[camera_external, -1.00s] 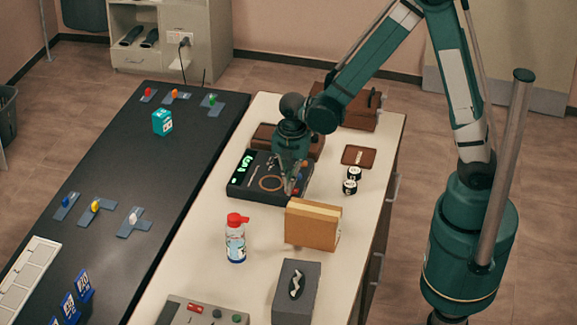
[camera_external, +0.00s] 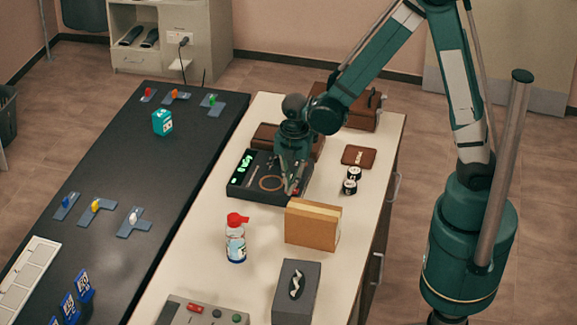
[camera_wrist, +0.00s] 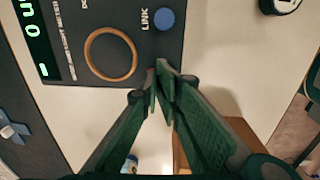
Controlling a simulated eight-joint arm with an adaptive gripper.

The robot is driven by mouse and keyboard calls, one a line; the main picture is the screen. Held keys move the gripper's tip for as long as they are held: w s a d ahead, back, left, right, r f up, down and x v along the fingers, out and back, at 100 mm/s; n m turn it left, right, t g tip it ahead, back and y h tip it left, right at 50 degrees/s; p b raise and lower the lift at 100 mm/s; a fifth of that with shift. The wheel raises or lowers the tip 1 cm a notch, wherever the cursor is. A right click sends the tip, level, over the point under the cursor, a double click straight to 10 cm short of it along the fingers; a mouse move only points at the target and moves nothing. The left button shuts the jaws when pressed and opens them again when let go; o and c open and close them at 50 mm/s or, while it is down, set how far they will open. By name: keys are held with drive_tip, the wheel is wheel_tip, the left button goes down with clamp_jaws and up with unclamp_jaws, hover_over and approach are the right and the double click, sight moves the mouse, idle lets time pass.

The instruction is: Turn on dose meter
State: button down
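The dose meter is a dark box (camera_external: 240,194) on the white table, with a lit green display (camera_external: 243,165) and an orange ring (camera_external: 271,183) on top. In the wrist view the dose meter (camera_wrist: 113,18) fills the upper left. There the green display (camera_wrist: 34,30), the orange ring (camera_wrist: 111,54) and a blue round button (camera_wrist: 165,19) beside the word LINK show. My gripper (camera_wrist: 161,78) has its fingertips together, with nothing seen between them, at the panel's edge below the blue button. A trace of red shows by the tips. Whether they touch the panel cannot be told.
A tan box (camera_external: 312,225) and a red-capped bottle (camera_external: 236,243) stand in front of the meter. Black-and-white cylinders (camera_external: 351,181) and a brown plate (camera_external: 359,156) lie to its right. Brown cases (camera_external: 365,112) are behind. A grey box (camera_external: 296,300) stands near the front.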

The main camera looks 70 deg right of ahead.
drive_tip(key=shift+s+f, duration=0.3)
drive_tip(key=shift+s, duration=0.2)
drive_tip(key=shift+r, duration=0.15)
drive_tip(key=shift+w+r+p, duration=0.2)
drive_tip(key=shift+r+p, duration=0.2)
drive_tip(key=shift+r, duration=0.1)
wheel_tip(320, 180, up, 13)
drive_tip(key=w+p, duration=0.2)
drive_tip(key=shift+w+p, duration=0.3)
drive_tip(key=shift+p, duration=0.05)
drive_tip(key=shift+r, duration=0.15)
